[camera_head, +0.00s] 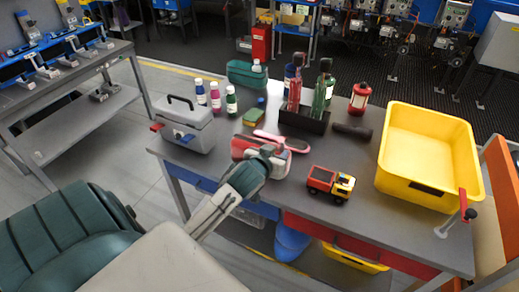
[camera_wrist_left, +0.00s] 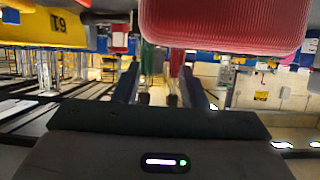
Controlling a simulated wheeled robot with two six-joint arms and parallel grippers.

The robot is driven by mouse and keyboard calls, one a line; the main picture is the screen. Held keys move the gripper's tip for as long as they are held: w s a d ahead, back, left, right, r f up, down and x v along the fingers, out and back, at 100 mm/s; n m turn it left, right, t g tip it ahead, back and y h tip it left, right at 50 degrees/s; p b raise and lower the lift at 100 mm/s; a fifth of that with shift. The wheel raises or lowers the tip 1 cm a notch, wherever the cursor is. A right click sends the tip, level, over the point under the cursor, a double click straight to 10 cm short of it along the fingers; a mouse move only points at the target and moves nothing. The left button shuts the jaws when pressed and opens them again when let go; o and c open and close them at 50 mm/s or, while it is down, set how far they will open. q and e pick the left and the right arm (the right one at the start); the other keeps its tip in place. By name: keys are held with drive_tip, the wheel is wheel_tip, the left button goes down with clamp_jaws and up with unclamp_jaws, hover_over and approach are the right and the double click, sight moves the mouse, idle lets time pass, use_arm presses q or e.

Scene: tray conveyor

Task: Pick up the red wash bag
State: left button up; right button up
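The red wash bag (camera_head: 240,148) is on the grey table in the head view, near its front edge and partly hidden by my left gripper (camera_head: 268,160). In the left wrist view the bag's ribbed red surface (camera_wrist_left: 225,22) fills the upper right, close to the camera. The two fingers of my left gripper (camera_wrist_left: 160,85) stand apart there, with an open gap between them. The bag shows above the fingers rather than inside the gap; I cannot tell whether they touch. My right gripper is in neither view.
On the table (camera_head: 350,207), a toy truck (camera_head: 330,184) stands right of the gripper and a pink looped item (camera_head: 283,142) just behind it. A grey toolbox (camera_head: 186,126) is left, a black bottle caddy (camera_head: 303,121) behind. A yellow bin (camera_head: 428,155) stands at the right.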

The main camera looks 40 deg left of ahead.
sight(282, 147)
use_arm(q)
drive_tip(key=x, duration=0.3)
drive_tip(key=shift+w+p, duration=0.25)
drive_tip(key=shift+p, duration=0.15)
clamp_jaws()
drive_tip(key=shift+r, duration=0.1)
idle(1.0)
